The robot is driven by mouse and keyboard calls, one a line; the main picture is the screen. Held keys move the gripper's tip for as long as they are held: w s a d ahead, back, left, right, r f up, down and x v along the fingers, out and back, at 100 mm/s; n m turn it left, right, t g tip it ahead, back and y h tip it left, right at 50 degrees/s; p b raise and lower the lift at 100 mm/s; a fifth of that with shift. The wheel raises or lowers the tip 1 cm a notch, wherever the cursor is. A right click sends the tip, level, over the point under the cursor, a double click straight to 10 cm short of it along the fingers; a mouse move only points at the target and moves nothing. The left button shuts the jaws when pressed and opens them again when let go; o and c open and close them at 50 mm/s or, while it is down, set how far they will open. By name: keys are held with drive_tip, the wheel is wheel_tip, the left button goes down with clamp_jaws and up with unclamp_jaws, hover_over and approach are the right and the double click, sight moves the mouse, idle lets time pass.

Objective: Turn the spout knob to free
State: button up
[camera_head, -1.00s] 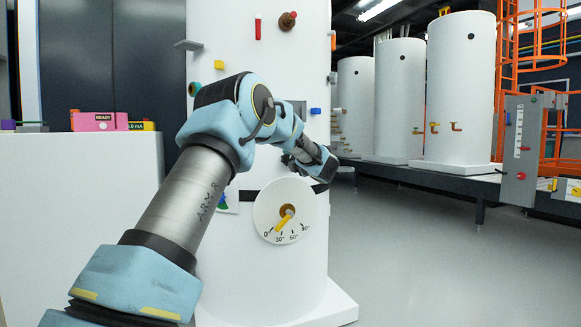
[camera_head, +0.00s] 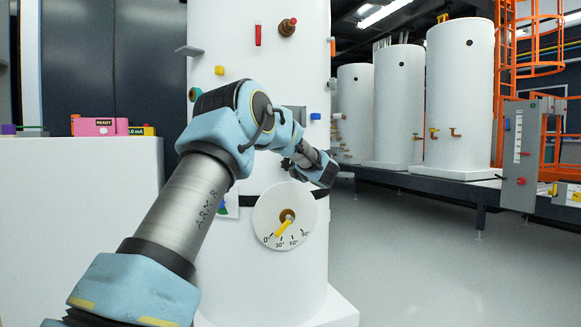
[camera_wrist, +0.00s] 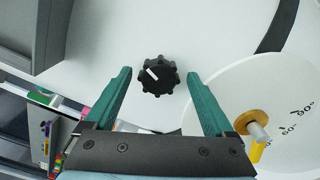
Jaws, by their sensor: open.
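A black lobed knob (camera_wrist: 158,75) with a white mark sits on the white tank (camera_head: 225,120). In the wrist view it lies between the tips of my gripper's two green fingers (camera_wrist: 157,77), which are spread apart with a gap on each side. Whether the fingers are level with the knob or short of it, I cannot tell. A round white dial (camera_head: 262,218) with angle marks from 0 to 90 is close by and also shows in the wrist view (camera_wrist: 220,100). Its yellow pointer (camera_head: 283,229) points between 0 and 30 in the head view. The head view does not show the knob clearly.
A white counter (camera_head: 80,185) with a pink READY box (camera_head: 93,126) stands at left. Several small coloured fittings stick out of the tank, among them a blue one (camera_head: 315,116). More white tanks (camera_head: 458,95) stand at back right. The floor (camera_head: 440,260) at right is clear.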

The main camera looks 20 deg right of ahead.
drive_tip(key=s+d+p, duration=0.1)
drive_tip(key=s+p, duration=0.1)
drive_tip(key=s, duration=0.8)
drive_tip(key=shift+s+d, duration=0.15)
drive_tip(key=shift+s, duration=0.2)
